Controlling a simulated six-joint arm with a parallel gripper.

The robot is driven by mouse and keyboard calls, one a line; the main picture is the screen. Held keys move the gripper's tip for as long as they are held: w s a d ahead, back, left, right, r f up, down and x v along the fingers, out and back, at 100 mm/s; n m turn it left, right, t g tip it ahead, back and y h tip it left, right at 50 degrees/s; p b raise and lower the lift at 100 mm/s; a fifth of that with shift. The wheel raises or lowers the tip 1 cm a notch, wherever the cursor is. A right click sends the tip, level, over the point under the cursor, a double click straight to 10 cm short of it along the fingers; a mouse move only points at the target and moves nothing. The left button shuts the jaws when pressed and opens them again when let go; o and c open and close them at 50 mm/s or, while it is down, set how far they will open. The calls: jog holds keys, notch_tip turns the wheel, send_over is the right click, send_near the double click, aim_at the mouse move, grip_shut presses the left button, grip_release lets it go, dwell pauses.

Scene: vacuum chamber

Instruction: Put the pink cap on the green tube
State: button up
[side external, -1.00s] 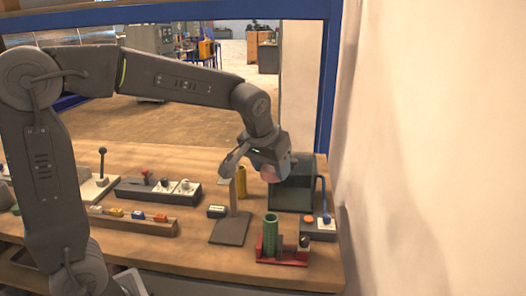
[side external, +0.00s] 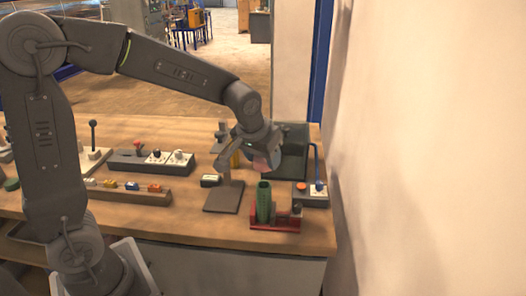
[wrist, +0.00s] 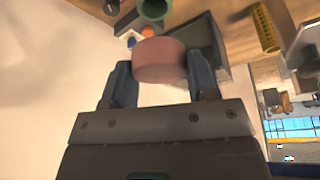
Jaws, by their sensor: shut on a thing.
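The pink cap (wrist: 160,60) is held between the two fingers of my gripper (wrist: 162,78) in the wrist view. In the side view the cap (side external: 262,161) shows partly below my gripper (side external: 270,158), above the bench. The green tube (side external: 263,203) stands upright in a red holder (side external: 275,219) near the bench's front edge. My gripper is behind and above the tube, apart from it. In the wrist view the tube's open end (wrist: 154,9) shows at the top edge, beyond the cap.
A dark open box (side external: 295,150) stands behind my gripper. A control box with an orange button and blue lever (side external: 311,192) is right of the tube. A grey stand (side external: 223,195) is to its left. A yellow perforated cylinder (wrist: 266,28) shows in the wrist view. A wall closes the right side.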

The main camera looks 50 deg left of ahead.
aim_at(263, 181)
jog(key=shift+f, duration=2.25)
jog(key=shift+f, duration=0.2)
jog(key=shift+f, duration=1.3)
jog(key=o, duration=1)
jog(key=v, duration=1.4)
